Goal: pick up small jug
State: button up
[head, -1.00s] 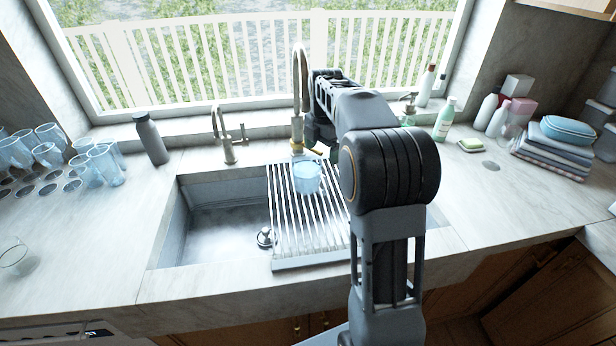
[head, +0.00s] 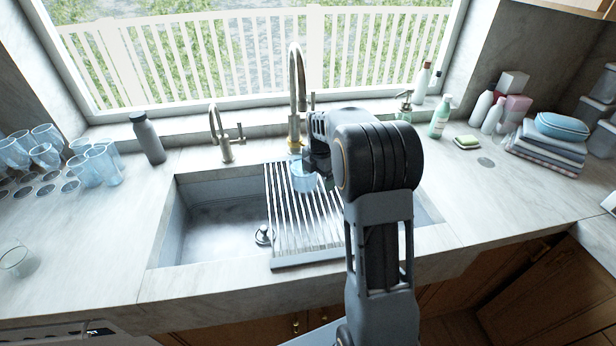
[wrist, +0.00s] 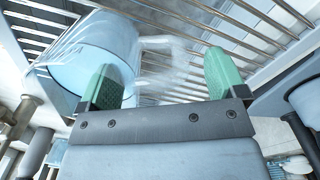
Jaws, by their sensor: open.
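The small jug (head: 303,178) is clear, pale blue and stands on the slatted rack over the sink. In the wrist view the jug (wrist: 95,52) fills the upper left, with its clear handle pointing right. My gripper (wrist: 163,78) is open, with green finger pads. The left pad overlaps the jug's body in the picture, and the handle shows in the gap between the pads. I cannot tell whether either pad touches the jug. In the head view my arm hides the fingertips and part of the rack.
The rack (head: 290,225) spans part of the sink (head: 215,225). Taps (head: 297,85) stand close behind the jug. Several glasses (head: 100,165) and a grey bottle (head: 148,138) are at left. Bottles (head: 440,117) and folded cloths (head: 547,150) are at right.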

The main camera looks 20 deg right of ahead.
jog(key=shift+c, duration=0.4)
jog(key=c, duration=1.6)
jog(key=shift+o, duration=0.2)
jog(key=shift+r, duration=1.5)
jog(key=s+a+r+b, duration=0.3)
jog(key=s+a+r, duration=0.1)
jog(key=s+r, duration=0.6)
jog(key=s, duration=0.3)
jog(key=shift+a, duration=0.25)
